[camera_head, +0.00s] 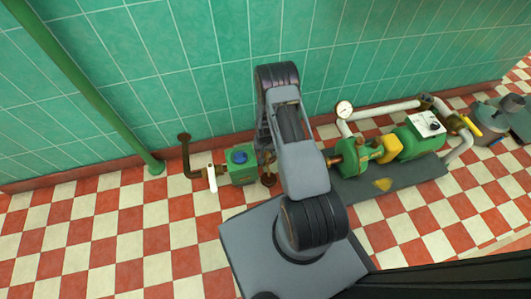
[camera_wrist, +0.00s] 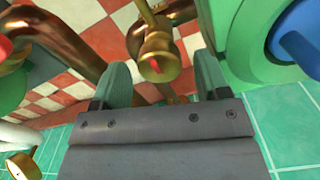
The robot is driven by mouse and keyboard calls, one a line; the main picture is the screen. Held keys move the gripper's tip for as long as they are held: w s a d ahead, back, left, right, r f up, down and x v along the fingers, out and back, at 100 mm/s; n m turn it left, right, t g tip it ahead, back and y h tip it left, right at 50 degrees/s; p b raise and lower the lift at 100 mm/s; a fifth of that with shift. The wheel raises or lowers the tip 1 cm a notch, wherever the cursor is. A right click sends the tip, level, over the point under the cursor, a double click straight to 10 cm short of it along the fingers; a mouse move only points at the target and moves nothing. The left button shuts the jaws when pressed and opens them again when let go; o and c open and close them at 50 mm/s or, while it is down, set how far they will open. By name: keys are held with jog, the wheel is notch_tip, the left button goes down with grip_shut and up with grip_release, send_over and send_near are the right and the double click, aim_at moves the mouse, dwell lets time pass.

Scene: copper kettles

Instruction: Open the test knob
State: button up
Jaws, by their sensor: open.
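In the wrist view, a small brass knob (camera_wrist: 154,62) with a red mark sits on a thin brass stem. My gripper (camera_wrist: 160,65) is open, with one green finger on each side of the knob in the picture. I cannot tell whether either finger touches it or how deep the knob lies between them. In the head view my arm hides my gripper. A brass fitting (camera_head: 268,179) shows just left of the arm and may be part of the same knob assembly.
A green box with a blue dial (camera_head: 240,157) stands left of the arm, by a white-handled valve (camera_head: 211,172). A green pump (camera_head: 352,157) and a pressure gauge (camera_head: 344,109) are at right. Copper pipe (camera_wrist: 60,40) runs close by. Checkered floor at left is clear.

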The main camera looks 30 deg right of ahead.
jog(key=shift+f, duration=0.25)
jog(key=shift+c, duration=0.2)
jog(key=c, duration=0.9)
